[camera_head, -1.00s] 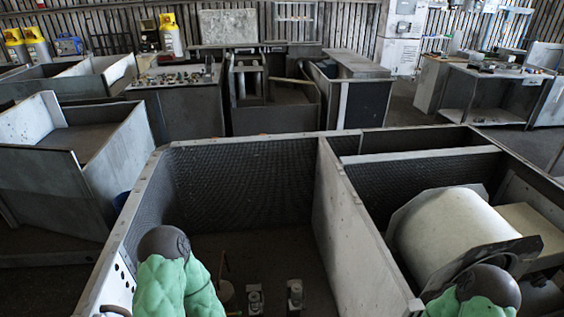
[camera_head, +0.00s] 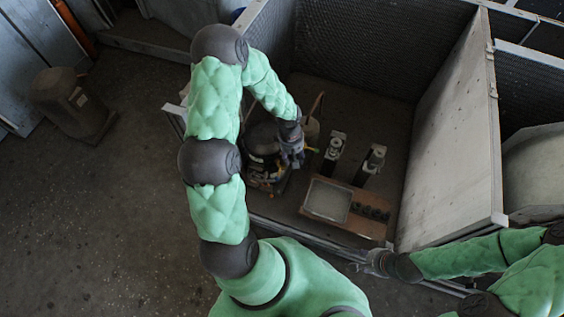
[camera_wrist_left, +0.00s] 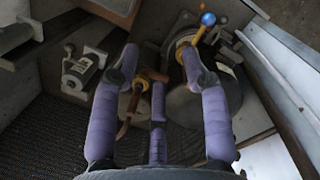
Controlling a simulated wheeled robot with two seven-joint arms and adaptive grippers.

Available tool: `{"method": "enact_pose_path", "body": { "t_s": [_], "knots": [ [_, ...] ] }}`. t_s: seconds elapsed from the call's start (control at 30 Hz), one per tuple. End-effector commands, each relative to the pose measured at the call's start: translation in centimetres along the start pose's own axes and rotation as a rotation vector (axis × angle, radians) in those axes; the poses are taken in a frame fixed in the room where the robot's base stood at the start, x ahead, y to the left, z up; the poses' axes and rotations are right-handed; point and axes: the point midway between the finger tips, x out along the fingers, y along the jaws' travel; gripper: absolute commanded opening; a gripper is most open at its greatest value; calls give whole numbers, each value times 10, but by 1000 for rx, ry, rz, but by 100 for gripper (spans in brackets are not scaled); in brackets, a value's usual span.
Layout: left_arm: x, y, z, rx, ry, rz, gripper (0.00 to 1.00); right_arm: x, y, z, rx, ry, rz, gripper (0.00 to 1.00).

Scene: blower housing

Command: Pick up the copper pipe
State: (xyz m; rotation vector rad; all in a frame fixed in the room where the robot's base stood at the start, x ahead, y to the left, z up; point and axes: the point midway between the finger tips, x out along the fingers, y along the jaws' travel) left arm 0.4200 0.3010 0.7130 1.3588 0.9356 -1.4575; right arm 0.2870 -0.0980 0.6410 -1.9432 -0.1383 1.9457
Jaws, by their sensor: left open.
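The copper pipe (camera_head: 318,104) is a thin bent tube standing beside a tan round part inside the housing, in the head view. In the left wrist view the copper pipe (camera_wrist_left: 124,127) shows between my purple fingers, nearer the left one, and beyond them. My left gripper (camera_head: 293,152) reaches down into the housing beside the pipe. In the left wrist view the left gripper (camera_wrist_left: 160,62) is open, with nothing clearly held. I cannot tell whether a finger touches the pipe. My right gripper (camera_head: 374,262) is at the housing's front edge; its jaws are too small to read.
A dark round compressor (camera_head: 262,138) stands left of my left gripper. A valve with a blue ball (camera_wrist_left: 208,19) is beyond the fingers. Metal fittings (camera_head: 335,146) and a brown tray (camera_head: 372,228) stand to the right, before a pale divider wall (camera_head: 448,130).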

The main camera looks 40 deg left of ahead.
Motion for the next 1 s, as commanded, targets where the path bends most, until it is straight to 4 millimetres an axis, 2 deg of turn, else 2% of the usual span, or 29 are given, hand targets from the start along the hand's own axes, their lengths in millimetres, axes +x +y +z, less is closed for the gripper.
{"method": "enact_pose_path", "body": {
  "t_s": [0.03,0.1,0.23,0.37,0.63,0.87,1.0],
  "knots": [
    [-3,-2,-19,-61,33,-10,46,6,2,0,0,0,0,40],
    [-10,-5,-37,-133,68,-23,46,9,3,0,0,0,0,40],
    [-18,-9,-55,-209,106,-38,46,11,4,0,0,0,0,40],
    [-14,-11,-59,-228,115,-42,46,13,5,-1,0,0,0,40],
    [24,-13,-62,-225,113,-42,46,26,9,-1,0,0,0,40],
    [43,-13,-65,-226,113,-40,46,33,12,-1,0,0,0,40],
    [64,-15,-67,-225,111,-42,46,43,15,-2,0,0,0,40]
  ]
}}
